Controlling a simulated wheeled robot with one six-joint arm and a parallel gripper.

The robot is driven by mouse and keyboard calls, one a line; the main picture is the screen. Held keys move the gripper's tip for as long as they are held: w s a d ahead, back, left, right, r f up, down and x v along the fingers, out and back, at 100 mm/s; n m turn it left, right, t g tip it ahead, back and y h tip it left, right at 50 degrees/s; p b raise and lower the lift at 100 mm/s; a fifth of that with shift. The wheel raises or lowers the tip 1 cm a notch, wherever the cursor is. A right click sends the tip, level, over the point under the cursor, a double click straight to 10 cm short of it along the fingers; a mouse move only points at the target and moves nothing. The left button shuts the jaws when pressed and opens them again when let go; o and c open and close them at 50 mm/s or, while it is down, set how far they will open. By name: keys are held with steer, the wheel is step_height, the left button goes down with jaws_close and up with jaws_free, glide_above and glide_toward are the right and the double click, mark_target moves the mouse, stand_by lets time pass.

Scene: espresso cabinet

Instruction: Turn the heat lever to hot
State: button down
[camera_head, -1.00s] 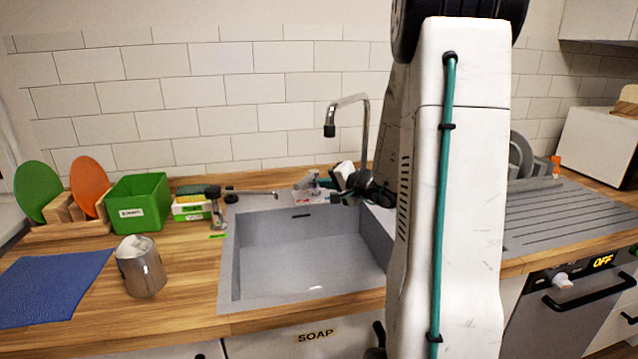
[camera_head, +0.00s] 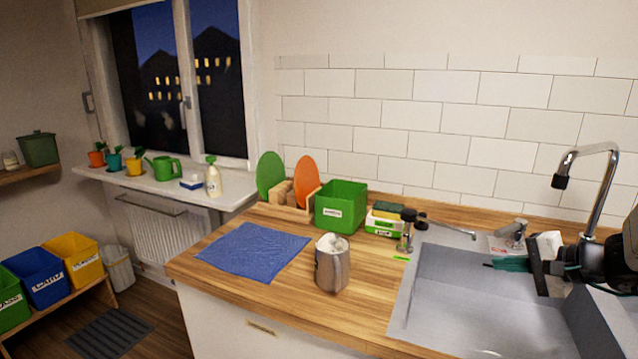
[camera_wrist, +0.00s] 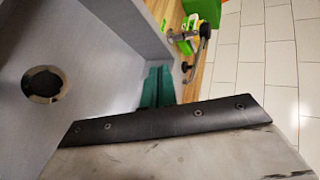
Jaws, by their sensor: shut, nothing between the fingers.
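A small grey lever (camera_head: 512,230) stands on a pale base plate behind the sink, left of the tall chrome tap (camera_head: 598,190). I take it for the heat lever; its hot and cold marks are too small to read now. My gripper (camera_head: 500,264) is shut and empty, with teal fingers pointing left over the sink's back part, in front of and below the lever in the picture. In the wrist view the teal fingers (camera_wrist: 157,88) show beside the grey sink wall. I cannot make out the lever there, and contact is not visible.
The grey sink (camera_head: 480,290) lies below my gripper. The tiled wall (camera_head: 450,120) closes the back.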

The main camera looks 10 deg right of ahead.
steer(key=s+a+r+n+g+y, duration=0.1)
steer(key=s+a+n+g, duration=0.3)
steer(key=a, duration=0.3)
steer(key=s+a+n+g, duration=0.1)
steer(key=s+a+g, duration=0.3)
steer(key=s+a, duration=0.25)
steer(key=s+a+r+n+h, duration=0.2)
steer(key=s+a+n+h, duration=0.1)
steer(key=s+n, duration=0.1)
steer(key=s+a+r+n+g+h, duration=0.1)
steer(key=s+a+r+n+h, duration=0.1)
steer(key=s, duration=0.5)
steer(key=shift+s+a+r+n+h, duration=0.2)
steer(key=shift+a+r+n+h, duration=0.2)
steer(key=shift+r+n+h, duration=0.45)
